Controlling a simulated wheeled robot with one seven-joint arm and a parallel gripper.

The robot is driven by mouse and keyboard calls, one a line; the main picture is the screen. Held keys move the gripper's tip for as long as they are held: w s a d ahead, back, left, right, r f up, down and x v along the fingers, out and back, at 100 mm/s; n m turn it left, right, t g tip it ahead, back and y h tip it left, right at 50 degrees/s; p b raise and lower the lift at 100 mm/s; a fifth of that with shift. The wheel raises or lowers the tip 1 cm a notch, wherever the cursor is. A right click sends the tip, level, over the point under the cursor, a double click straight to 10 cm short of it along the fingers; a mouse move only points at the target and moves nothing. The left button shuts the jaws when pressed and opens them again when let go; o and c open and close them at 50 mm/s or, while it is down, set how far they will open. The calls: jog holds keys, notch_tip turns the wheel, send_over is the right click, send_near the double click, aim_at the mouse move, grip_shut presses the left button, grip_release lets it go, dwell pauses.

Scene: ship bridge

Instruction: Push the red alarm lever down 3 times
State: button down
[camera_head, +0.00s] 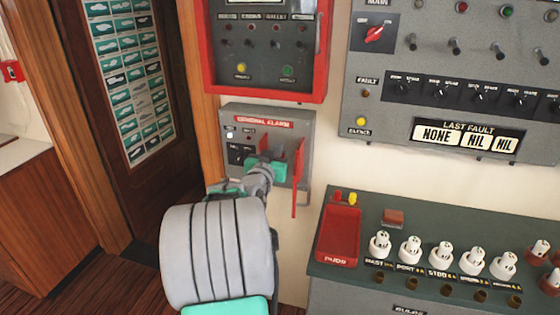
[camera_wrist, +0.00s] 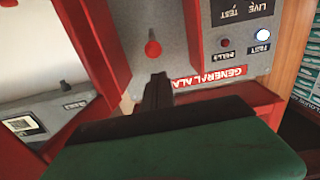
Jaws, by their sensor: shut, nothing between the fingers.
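The general alarm box (camera_head: 308,130) is a grey wall panel with a red label, below the red-framed panel in the head view. Upright red plates (camera_head: 298,180) stand out from its right part. In the wrist view the box is upside down, and a small red knob (camera_wrist: 153,48), apparently the alarm lever's, shows on its grey face between red side plates. My gripper (camera_wrist: 157,88) is shut and empty, its dark tip close to the knob in the picture; I cannot tell if they touch. In the head view my gripper (camera_head: 268,172) covers the box's middle and hides the lever.
A red-framed panel (camera_head: 210,75) hangs just above the box. A large grey fault panel (camera_head: 400,120) is at upper right. A console (camera_head: 345,285) with white knobs and a red tray (camera_head: 340,235) juts out at lower right. A wooden door (camera_head: 105,170) stands at left.

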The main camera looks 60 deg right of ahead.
jog(key=a, duration=0.2)
jog(key=a+b, duration=0.1)
jog(key=s+a+b, duration=0.1)
jog(key=a, duration=0.1)
jog(key=shift+a+r, duration=0.3)
jog(key=shift+r, duration=0.05)
dwell(0.4)
notch_tip(320, 180, up, 4)
jog(key=w+a+b, duration=0.1)
jog(key=w+b, duration=0.1)
jog(key=shift+y, duration=0.7)
jog(key=d+f, duration=0.1)
jog(key=d, duration=0.2)
jog(key=d+f+p, duration=0.1)
jog(key=d+f, duration=0.1)
jog(key=d, duration=0.1)
jog(key=d+f, duration=0.2)
jog(key=d, duration=0.1)
jog(key=shift+s+d+p, duration=0.1)
jog(key=shift+s+p, duration=0.2)
jog(key=shift+p, duration=0.1)
jog(key=shift+d, duration=0.4)
